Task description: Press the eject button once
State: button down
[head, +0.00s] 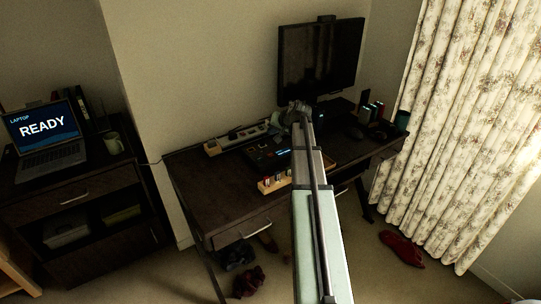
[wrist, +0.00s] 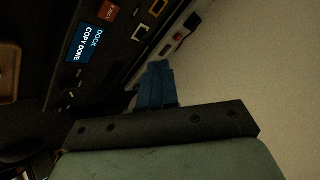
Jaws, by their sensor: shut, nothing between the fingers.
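The red eject button (wrist: 108,12) shows at the top of the wrist view, on the dark dock (wrist: 118,48). Its label looks like "EJECT" and is turned sideways. Beside it the dock's screen (wrist: 82,43) reads "DOCK COPY DONE". In the head view the dock (head: 262,160) sits on the desk, partly behind my arm; I cannot make out the button there. My gripper (wrist: 155,68) is shut and empty, with its blue fingertips near the dock's edge and apart from the button. In the head view my gripper (head: 298,106) is over the back of the desk.
A power strip (head: 236,138) lies behind the dock, and a light tray with small items (head: 273,184) lies in front. A monitor (head: 318,58) stands at the back. A laptop (head: 43,136) reading "READY" sits on the left cabinet. The desk's left part is clear.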

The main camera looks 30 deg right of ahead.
aim_at(272, 155)
jog(key=shift+f, duration=4.2)
jog(key=shift+f, duration=0.25)
jog(key=shift+f, duration=0.2)
jog(key=shift+f, duration=0.4)
jog(key=shift+r, duration=0.85)
jog(key=shift+r, duration=0.15)
jog(key=shift+r, duration=2.35)
